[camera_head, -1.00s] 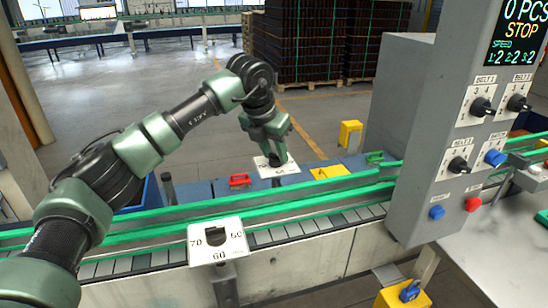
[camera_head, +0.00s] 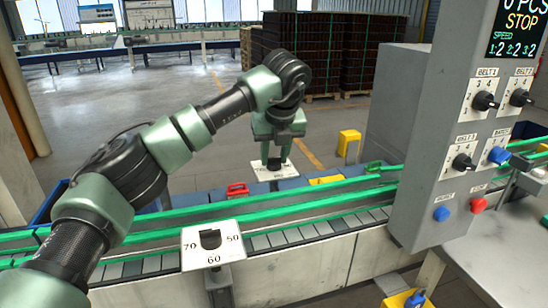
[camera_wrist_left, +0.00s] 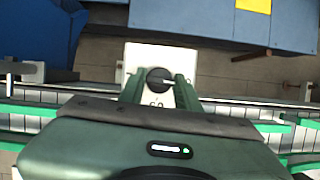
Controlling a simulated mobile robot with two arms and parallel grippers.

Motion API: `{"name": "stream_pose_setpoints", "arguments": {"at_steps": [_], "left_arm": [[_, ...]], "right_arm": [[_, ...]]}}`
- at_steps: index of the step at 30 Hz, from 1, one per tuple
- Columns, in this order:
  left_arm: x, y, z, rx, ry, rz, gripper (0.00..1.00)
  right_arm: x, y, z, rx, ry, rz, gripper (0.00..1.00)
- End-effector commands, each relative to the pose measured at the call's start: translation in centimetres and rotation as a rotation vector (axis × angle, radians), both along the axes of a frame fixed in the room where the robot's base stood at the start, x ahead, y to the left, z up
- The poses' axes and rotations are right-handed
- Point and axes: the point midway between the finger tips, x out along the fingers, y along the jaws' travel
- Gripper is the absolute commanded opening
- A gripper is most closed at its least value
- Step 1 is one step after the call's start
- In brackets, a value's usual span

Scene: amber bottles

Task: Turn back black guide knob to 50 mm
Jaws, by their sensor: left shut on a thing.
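The far black guide knob (camera_wrist_left: 159,80) sits between my left gripper's fingers in the wrist view, over a white scale plate (camera_wrist_left: 148,57). Part of a "60" mark shows below the knob. In the head view my left gripper (camera_head: 275,160) points down at that white plate (camera_head: 262,174) behind the conveyor, its fingers shut on the knob. A second white plate (camera_head: 196,260) stands on the near side, marked 70, 60 and 50, with a black knob (camera_head: 210,239) on it. The far knob's exact setting cannot be read. My right gripper is not in view.
The conveyor's green guide rails (camera_head: 330,190) run between the two plates. A grey control cabinet (camera_head: 415,130) with switches and a "STOP" display stands at the right. A red crate-like item (camera_head: 237,189) and a yellow one (camera_head: 327,180) lie behind the conveyor.

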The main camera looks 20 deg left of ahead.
Motion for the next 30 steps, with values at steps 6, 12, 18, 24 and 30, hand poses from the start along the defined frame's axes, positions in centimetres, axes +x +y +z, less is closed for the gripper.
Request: {"name": "stream_pose_setpoints", "arguments": {"at_steps": [6,12,18,24,30], "left_arm": [[0.09,-0.03,0.20,-0.001,-0.005,0.053,0.00],[0.09,-0.02,0.22,-0.001,-0.005,0.066,0.00],[0.10,-0.01,0.24,-0.001,-0.005,0.066,0.00],[0.08,-0.01,0.20,-0.001,-0.004,0.065,0.55],[0.06,-0.01,0.10,-0.001,-0.002,0.064,0.55]], "right_arm": [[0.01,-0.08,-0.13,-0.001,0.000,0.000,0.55],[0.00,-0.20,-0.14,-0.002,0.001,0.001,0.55],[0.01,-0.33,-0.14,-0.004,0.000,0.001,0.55],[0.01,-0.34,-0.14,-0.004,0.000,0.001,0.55],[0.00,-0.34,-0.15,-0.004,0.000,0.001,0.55]]}}
